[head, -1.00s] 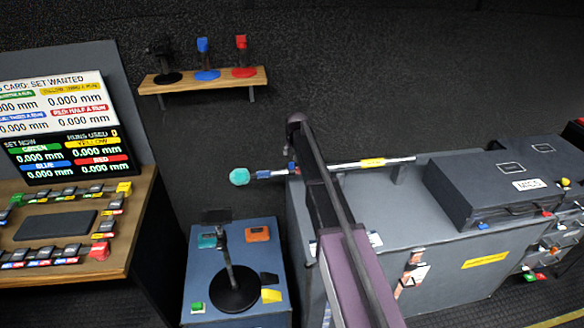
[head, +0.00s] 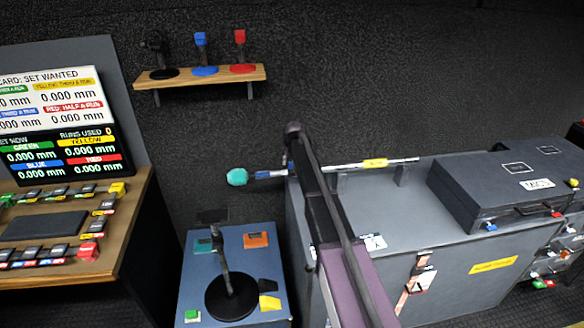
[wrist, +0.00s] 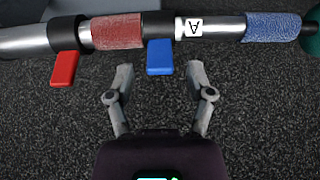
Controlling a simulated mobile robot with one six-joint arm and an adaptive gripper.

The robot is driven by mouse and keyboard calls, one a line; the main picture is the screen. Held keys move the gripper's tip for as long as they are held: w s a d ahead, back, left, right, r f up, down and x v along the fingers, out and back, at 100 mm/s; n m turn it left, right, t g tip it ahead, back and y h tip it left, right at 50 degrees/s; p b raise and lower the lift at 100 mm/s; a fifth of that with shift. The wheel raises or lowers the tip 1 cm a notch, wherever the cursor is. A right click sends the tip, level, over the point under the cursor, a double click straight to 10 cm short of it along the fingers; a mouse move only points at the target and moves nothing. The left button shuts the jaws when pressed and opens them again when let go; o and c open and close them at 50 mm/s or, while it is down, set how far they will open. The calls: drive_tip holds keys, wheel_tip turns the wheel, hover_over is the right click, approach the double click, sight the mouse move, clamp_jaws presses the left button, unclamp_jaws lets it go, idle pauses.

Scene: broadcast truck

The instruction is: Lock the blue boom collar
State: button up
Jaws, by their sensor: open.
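The boom pole (wrist: 226,27) runs across the top of the wrist view. The blue boom collar is a dark band (wrist: 157,25) around the pole, with a blue lever (wrist: 160,57) sticking out crosswise toward me. A label "A" sits just right of it. My gripper (wrist: 160,72) is open and empty; its fingertips are on either side of the lever's line, near its free end, with gaps visible on both sides. In the head view the pole (head: 340,166) lies along the grey cabinet, its teal tip (head: 237,177) overhanging left. My arm hides the collar there.
A second collar with a red lever (wrist: 64,68) is on the pole to the left in the wrist view.

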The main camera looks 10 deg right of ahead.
drive_tip(key=shift+w+f+b, duration=0.2)
drive_tip(key=shift+f+b, duration=0.1)
drive_tip(key=shift+f, duration=0.2)
clamp_jaws()
